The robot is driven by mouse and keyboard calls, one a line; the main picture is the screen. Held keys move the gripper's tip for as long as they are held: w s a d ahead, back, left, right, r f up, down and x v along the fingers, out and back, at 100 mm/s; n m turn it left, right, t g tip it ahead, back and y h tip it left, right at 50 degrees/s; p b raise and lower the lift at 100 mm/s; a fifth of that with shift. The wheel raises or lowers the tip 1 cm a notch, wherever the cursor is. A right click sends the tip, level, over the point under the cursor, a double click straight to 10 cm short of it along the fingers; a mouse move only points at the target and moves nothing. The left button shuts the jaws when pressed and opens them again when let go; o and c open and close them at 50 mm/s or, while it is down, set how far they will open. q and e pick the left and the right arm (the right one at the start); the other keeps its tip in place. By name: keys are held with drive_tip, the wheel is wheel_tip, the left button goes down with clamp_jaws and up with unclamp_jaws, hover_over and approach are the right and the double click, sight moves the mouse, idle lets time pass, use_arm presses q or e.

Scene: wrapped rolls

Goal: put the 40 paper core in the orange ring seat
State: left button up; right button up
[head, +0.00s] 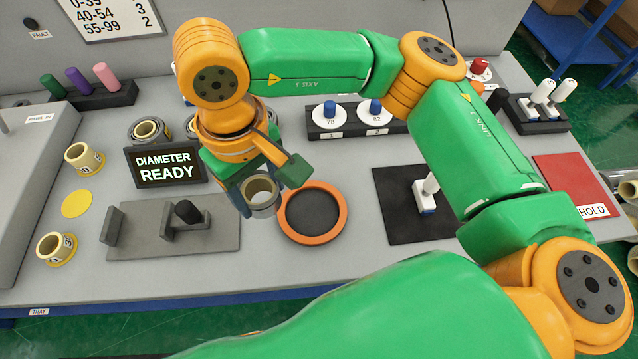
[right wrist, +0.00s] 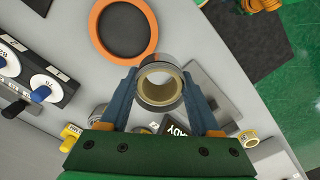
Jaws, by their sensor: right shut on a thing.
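A pale paper core (head: 261,194) with a grey outer wrap is held between the fingers of my right gripper (head: 264,188); no number on it can be read. The right wrist view looks into its open end (right wrist: 160,84), with a blue finger on each side. The orange ring seat (head: 342,224) lies flat on the grey table, with a dark, empty middle. In the head view the core is just left of the ring and appears above the table. The ring also shows beyond the core in the right wrist view (right wrist: 99,48). My left gripper is not in view.
The diameter display (head: 166,166) and a grey plate with a dark post (head: 130,246) stand left of the core. Yellow-based cores (head: 84,157) are at far left. A knob block (head: 348,118) stands behind the ring. A black mat (head: 400,215) lies to the right.

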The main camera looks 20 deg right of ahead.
drive_tip(key=p, duration=0.2)
hover_over(313, 213)
wheel_tip(313, 213, down, 6)
drive_tip(key=shift+a+f, duration=0.1)
drive_tip(key=shift+a, duration=0.05)
drive_tip(key=f+p, duration=0.1)
drive_tip(key=f, duration=0.2)
drive_tip(key=shift+d+f+p, duration=0.2)
drive_tip(key=shift+f+p, duration=0.1)
drive_tip(key=shift+p, duration=0.1)
drive_tip(key=shift+f+b, duration=0.35)
drive_tip(key=shift+b, duration=0.05)
drive_tip(key=o, duration=1.4)
drive_tip(key=shift+r, duration=0.1)
use_arm(q)
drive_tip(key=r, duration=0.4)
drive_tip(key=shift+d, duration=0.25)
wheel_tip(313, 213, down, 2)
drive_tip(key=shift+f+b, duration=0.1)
drive_tip(key=shift+b, duration=0.9)
use_arm(e)
wheel_tip(313, 213, up, 12)
drive_tip(key=shift+r, duration=0.15)
